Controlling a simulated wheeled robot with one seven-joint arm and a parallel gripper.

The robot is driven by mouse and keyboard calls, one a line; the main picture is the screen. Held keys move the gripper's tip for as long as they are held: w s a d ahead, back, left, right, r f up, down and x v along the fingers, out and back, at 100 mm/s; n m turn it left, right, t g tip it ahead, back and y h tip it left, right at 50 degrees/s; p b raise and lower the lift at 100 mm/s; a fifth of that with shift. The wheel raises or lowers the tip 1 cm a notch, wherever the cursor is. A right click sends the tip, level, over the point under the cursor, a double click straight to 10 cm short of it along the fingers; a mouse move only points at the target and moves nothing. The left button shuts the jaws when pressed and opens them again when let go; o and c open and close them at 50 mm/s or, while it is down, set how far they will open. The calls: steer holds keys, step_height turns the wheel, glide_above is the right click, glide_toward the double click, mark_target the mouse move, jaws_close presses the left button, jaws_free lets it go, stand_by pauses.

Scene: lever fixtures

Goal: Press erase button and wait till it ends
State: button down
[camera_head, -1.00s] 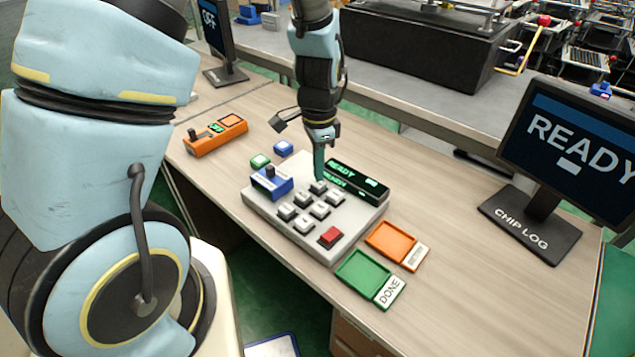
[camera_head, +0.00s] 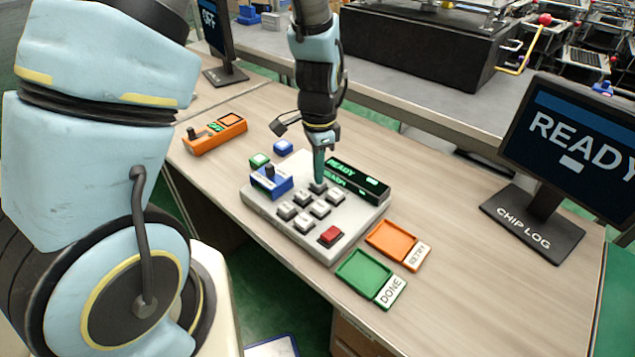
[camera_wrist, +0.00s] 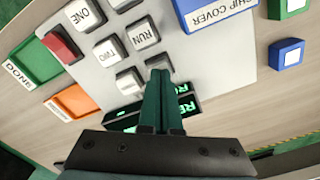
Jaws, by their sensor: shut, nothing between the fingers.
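A light grey console (camera_head: 262,212) sits on the wooden desk with several grey keys (camera_head: 303,222) and one red key (camera_head: 330,236). My gripper (camera_head: 318,184) is shut and empty, pointing down with its tips at the key nearest the display (camera_head: 345,176). In the wrist view my gripper (camera_wrist: 158,80) overlaps that key (camera_wrist: 158,62), hiding its label; I cannot tell if it is pushed in. Other keys there read RUN (camera_wrist: 142,35), ONE (camera_wrist: 85,15) and TWO (camera_wrist: 104,53). The display's top line reads READY; its lower line is unclear.
A blue chip cover (camera_head: 268,186) is on the console's left. A green DONE tray (camera_head: 363,272) and an orange RETRY tray (camera_head: 392,240) lie at right. A CHIP LOG monitor (camera_head: 570,140) reads READY. An orange device (camera_head: 215,136) stands at back left.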

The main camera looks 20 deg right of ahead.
steer(key=shift+f, duration=0.3)
steer(key=shift+r, duration=0.15)
step_height(320, 180, up, 8)
steer(key=p, duration=0.6)
stand_by(0.6)
steer(key=a+r+n, duration=0.3)
steer(key=a+n, duration=0.2)
steer(key=a, duration=0.3)
steer(key=a+r+n+t, duration=0.1)
steer(key=a+r+n, duration=0.3)
steer(key=a, duration=0.5)
steer(key=w+a+r+n, duration=0.1)
steer(key=a+r+n, duration=0.3)
steer(key=a+n, duration=0.4)
steer(key=shift+a+r+t, duration=0.15)
steer(key=shift+a+t, duration=0.05)
steer(key=shift+t, duration=0.1)
